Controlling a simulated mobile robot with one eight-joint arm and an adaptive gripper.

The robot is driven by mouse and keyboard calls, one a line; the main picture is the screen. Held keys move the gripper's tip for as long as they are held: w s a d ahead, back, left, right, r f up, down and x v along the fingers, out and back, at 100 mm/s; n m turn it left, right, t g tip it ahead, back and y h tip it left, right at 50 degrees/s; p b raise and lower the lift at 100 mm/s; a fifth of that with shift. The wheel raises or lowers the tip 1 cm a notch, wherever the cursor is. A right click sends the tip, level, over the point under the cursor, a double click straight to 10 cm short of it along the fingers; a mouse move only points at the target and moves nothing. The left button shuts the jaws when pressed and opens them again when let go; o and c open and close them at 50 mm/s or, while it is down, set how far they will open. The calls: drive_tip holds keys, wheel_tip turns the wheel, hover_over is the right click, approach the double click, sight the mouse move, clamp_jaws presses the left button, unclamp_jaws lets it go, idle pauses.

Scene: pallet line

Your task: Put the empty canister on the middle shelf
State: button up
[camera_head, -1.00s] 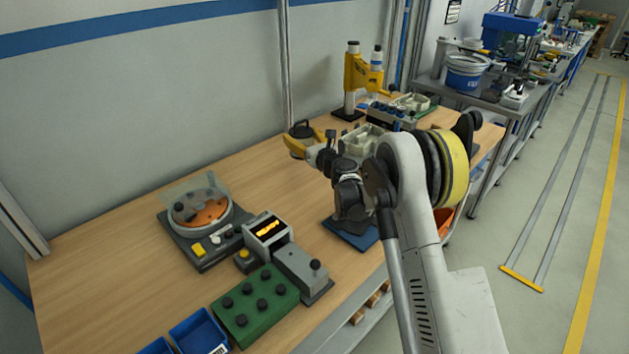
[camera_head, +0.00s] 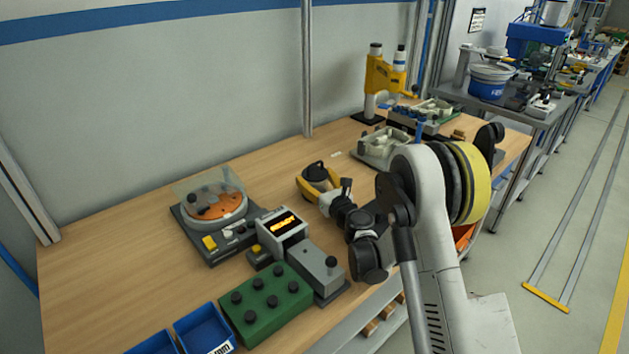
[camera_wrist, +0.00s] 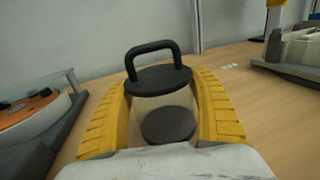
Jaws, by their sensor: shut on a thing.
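A clear canister with a black lid and a black loop handle (camera_wrist: 160,100) stands upright between my gripper's two yellow fingers in the wrist view. Its see-through wall shows a dark disc at the bottom and no contents. In the head view the canister's dark lid (camera_head: 315,170) shows between the fingers, over the wooden bench. My gripper (camera_head: 318,185) is shut on the canister; the fingers touch it on both sides in the wrist view (camera_wrist: 162,108). The canister's base is partly hidden, so I cannot tell whether it touches the bench. I cannot make out a middle shelf.
A device with an orange disc (camera_head: 212,207) is left of my gripper. A lit display unit (camera_head: 282,226), green block (camera_head: 265,305) and blue bins (camera_head: 205,330) are nearer. A grey tray (camera_head: 383,152) and yellow press (camera_head: 380,80) stand behind. Bare bench (camera_head: 130,240) lies at left.

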drive_tip(key=o, duration=0.9)
drive_tip(key=shift+f, duration=0.15)
drive_tip(key=shift+c, duration=0.2)
drive_tip(key=o, duration=0.4)
drive_tip(key=shift+r, duration=0.2)
